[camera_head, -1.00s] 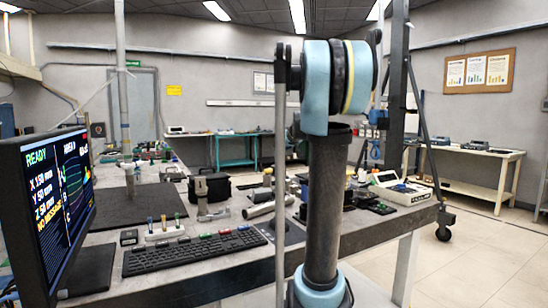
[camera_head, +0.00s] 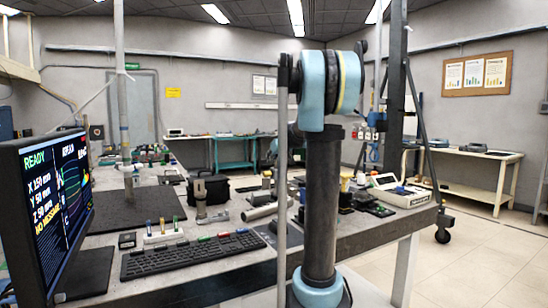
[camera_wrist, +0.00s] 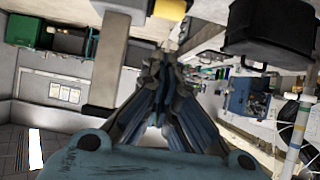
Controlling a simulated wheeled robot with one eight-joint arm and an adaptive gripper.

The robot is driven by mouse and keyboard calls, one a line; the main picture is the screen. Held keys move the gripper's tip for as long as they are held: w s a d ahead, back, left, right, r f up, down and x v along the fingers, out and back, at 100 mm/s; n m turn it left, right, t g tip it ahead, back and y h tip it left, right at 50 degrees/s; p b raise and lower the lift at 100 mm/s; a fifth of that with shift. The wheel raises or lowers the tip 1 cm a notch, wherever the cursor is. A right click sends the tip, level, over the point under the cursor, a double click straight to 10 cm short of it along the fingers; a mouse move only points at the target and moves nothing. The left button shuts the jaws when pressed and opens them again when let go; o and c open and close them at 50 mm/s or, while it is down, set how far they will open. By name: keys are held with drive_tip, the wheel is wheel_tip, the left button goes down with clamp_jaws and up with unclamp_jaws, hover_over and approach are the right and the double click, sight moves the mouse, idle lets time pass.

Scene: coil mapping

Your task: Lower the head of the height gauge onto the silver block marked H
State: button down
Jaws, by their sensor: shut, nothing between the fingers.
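My gripper (camera_wrist: 172,58) shows in the wrist view with its fingers together and nothing between them. Beside its tips, to the left, stands a pale upright bar (camera_wrist: 112,62) with a dark crosspiece at its lower end. It may be part of the height gauge, but I cannot tell for sure. In the head view my arm covers the middle of the bench and my gripper is hidden behind it. No letter H is readable in any view, so I cannot tell which piece is the silver block.
The bench holds a monitor (camera_head: 45,205), a keyboard (camera_head: 190,254), a silver cylinder (camera_head: 262,211) and a white instrument (camera_head: 402,192). A black bag (camera_head: 212,186) stands farther back; in the wrist view it is near the top right (camera_wrist: 268,30). Open floor lies at the right.

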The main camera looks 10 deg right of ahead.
sight(268, 173)
drive_tip(key=shift+w+a+f, duration=0.15)
drive_tip(key=shift+w+f, duration=0.3)
drive_tip(key=shift+f, duration=0.35)
drive_tip(key=shift+w+a+f, duration=0.15)
drive_tip(key=shift+w+f, duration=0.25)
drive_tip(key=shift+f, duration=0.45)
drive_tip(key=shift+w+a+f, duration=0.15)
drive_tip(key=shift+w+f, duration=0.3)
drive_tip(key=shift+f, duration=0.35)
drive_tip(key=shift+a+f, duration=0.1)
drive_tip(key=shift+f, duration=0.4)
drive_tip(key=shift+r, duration=0.1)
